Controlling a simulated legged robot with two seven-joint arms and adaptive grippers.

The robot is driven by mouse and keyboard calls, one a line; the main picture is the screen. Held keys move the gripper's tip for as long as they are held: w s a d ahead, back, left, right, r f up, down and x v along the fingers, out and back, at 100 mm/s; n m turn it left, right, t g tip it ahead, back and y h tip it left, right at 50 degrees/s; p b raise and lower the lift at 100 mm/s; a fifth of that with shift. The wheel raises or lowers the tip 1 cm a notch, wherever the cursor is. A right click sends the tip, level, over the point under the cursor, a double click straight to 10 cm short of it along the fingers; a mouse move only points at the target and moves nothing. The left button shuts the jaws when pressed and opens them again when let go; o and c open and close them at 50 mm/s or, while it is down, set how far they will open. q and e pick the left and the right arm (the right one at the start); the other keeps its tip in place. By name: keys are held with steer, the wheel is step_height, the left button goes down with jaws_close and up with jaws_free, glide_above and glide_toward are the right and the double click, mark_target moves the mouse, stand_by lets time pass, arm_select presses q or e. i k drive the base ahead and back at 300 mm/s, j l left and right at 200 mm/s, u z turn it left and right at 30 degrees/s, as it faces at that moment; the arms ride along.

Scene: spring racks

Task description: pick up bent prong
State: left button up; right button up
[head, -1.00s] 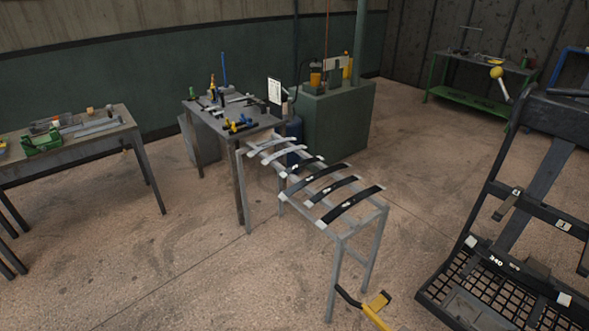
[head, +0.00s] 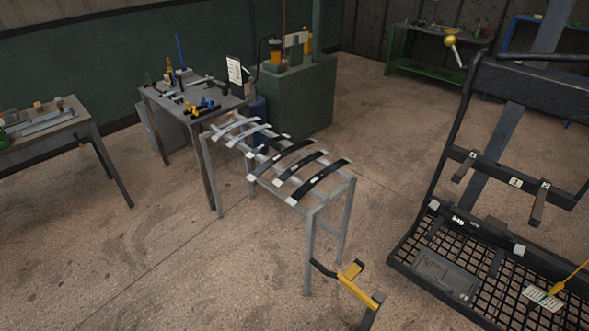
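I cannot tell for sure which thing is the bent prong. A grey rack (head: 314,245) stands in the middle of the head view. Several curved strips lie across its top: dark ones (head: 321,181) at the near end and lighter grey ones (head: 232,129) at the far end.
A black frame with a mesh tray (head: 430,262) stands at the right, with a yellow-handled tool (head: 545,296) on it. A tool table (head: 195,100) and green cabinet (head: 300,95) stand behind the rack. A bench (head: 60,125) is at left. Floor at front left is clear.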

mark_target(474, 153)
steer(key=z, duration=1.25)
steer(key=u, duration=1.85)
steer(key=z, duration=1.8)
steer(key=i+j+z, duration=0.1)
